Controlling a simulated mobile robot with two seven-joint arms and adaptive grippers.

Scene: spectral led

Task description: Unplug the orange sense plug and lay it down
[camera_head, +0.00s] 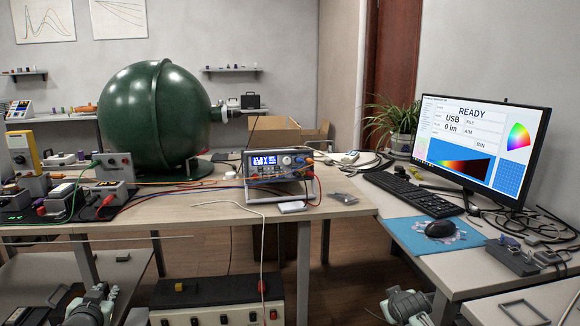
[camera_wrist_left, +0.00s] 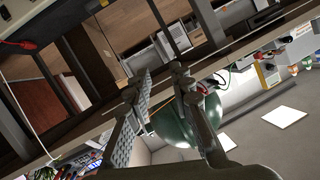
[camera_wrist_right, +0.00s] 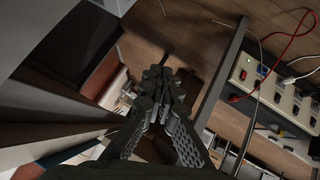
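The power supply (camera_head: 277,165) with a lit blue display stands on the bench near the middle of the head view. Orange, red and blue leads run to its front, and an orange lead (camera_head: 314,160) loops at its right side. The orange sense plug is too small to make out among them. My left gripper (camera_head: 103,295) is low at the bottom left of the head view, far from the supply; its fingers stand apart and empty in the left wrist view (camera_wrist_left: 161,72). My right gripper (camera_wrist_right: 167,75) has its fingers together with nothing visible between them.
A large green sphere (camera_head: 150,115) stands behind the supply. A grey pad (camera_head: 292,206) and a small bag (camera_head: 343,198) lie near the bench's front edge. A panel box (camera_head: 215,300) with coloured sockets stands below. The monitor (camera_head: 480,150) and mouse mat (camera_head: 405,232) are right.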

